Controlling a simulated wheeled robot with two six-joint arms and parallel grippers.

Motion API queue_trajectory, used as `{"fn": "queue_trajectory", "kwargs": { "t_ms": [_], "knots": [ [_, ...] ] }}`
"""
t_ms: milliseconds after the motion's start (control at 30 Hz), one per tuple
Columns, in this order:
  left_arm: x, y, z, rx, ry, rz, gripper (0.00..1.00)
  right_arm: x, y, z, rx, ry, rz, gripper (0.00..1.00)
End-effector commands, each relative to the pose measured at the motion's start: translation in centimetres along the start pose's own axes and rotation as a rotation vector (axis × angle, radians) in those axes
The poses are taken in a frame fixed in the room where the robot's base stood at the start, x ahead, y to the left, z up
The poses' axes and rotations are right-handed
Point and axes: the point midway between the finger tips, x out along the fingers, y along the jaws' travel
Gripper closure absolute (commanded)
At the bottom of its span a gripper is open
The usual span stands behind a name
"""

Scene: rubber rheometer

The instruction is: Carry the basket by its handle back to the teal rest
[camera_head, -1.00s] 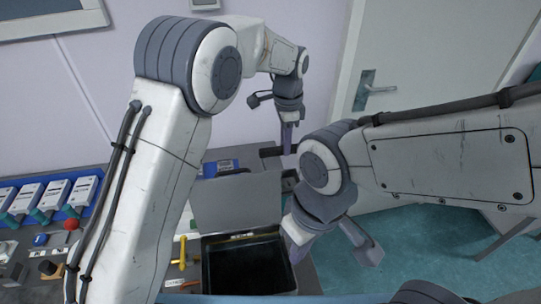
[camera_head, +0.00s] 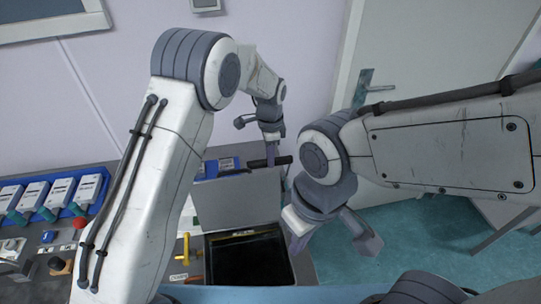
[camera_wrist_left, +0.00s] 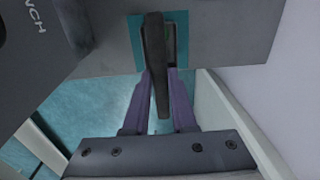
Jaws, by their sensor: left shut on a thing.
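My left gripper (camera_head: 271,150) is at the back of the bench, shut on the dark handle (camera_head: 262,163) of the basket. In the left wrist view the handle (camera_wrist_left: 157,60) runs between the two purple fingers (camera_wrist_left: 160,95). The basket's body is mostly hidden behind the handle and cannot be made out well. The teal rest (camera_wrist_left: 136,40) shows as a square on the grey bench, beyond the fingers and around the handle's far end. Whether the basket touches it I cannot tell. My right gripper (camera_head: 299,236) hangs at the bench's right side; its opening is not clear.
An open dark box (camera_head: 245,262) with a raised grey lid (camera_head: 240,200) stands at the front. A yellow handle (camera_head: 185,250) is at its left. A blue device (camera_head: 218,166) lies behind the lid. A blue tray (camera_head: 65,196) of white units is at left.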

Motion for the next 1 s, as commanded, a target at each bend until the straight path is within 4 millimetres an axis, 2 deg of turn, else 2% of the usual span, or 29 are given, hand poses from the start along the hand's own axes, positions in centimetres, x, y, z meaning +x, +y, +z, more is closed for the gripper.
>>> {"fn": "queue_trajectory", "kwargs": {
  "t_ms": [33, 67, 100, 133, 433, 567, 667, 1000],
  "knots": [
    [0.2, 0.0, 0.0, 0.000, 0.001, -0.001, 1.00, 0.2, 0.0, 0.0, 0.000, 0.000, 0.000, 1.00],
    [0.3, 0.0, 0.0, 0.000, 0.000, 0.000, 0.72, 0.2, 0.0, 0.0, 0.000, 0.000, 0.000, 1.00],
    [0.2, 0.0, 0.0, 0.000, 0.000, 0.000, 0.56, 0.1, 0.0, 0.0, 0.000, 0.000, 0.000, 1.00],
    [0.2, 0.0, 0.0, 0.000, 0.000, 0.000, 0.45, 0.1, 0.0, 0.0, 0.000, 0.000, 0.000, 1.00],
    [0.1, 0.0, 0.0, 0.000, 0.000, 0.000, 0.45, 0.1, 0.0, 0.0, 0.000, 0.000, 0.000, 1.00],
    [-0.6, -0.1, -0.1, 0.000, 0.002, -0.003, 0.45, 0.2, 0.0, 0.0, 0.000, 0.000, 0.000, 1.00],
    [-2.0, -0.1, -0.1, 0.000, 0.003, -0.004, 0.45, 0.8, 0.1, 0.0, 0.001, 0.000, 0.000, 1.00],
    [-9.2, -0.1, -0.1, 0.000, 0.003, -0.004, 0.45, 2.4, 0.2, 0.1, 0.003, 0.000, 0.000, 1.00]
  ]
}}
